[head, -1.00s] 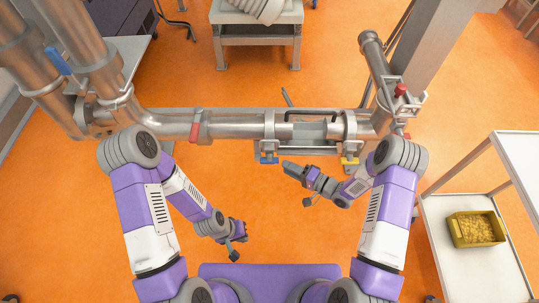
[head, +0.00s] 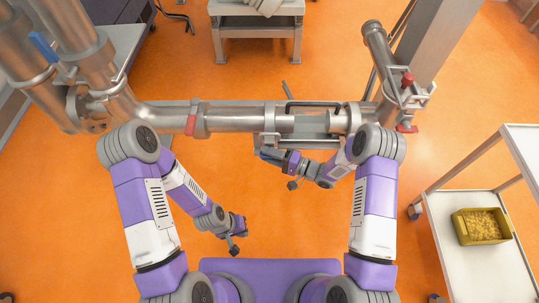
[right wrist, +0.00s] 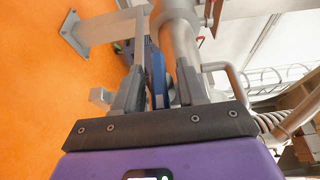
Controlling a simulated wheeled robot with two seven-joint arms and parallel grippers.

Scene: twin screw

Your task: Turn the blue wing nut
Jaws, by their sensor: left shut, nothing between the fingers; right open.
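The blue wing nut (right wrist: 158,75) shows in the right wrist view between the two fingers of my right gripper (right wrist: 161,88). The fingers are open on either side of it, and I cannot tell whether either one touches it. In the head view my right gripper (head: 268,154) is at the underside of the steel pipe assembly, and its fingers largely hide the nut. My left gripper (head: 237,245) is shut and empty, low over the orange floor and well away from the nut.
The horizontal steel pipe (head: 238,119) with a red clamp handle (head: 192,122) runs across in front of me. A red knob (head: 407,79) sits on the fitting at the right. A white cart (head: 465,215) at far right carries a yellow bin (head: 481,227).

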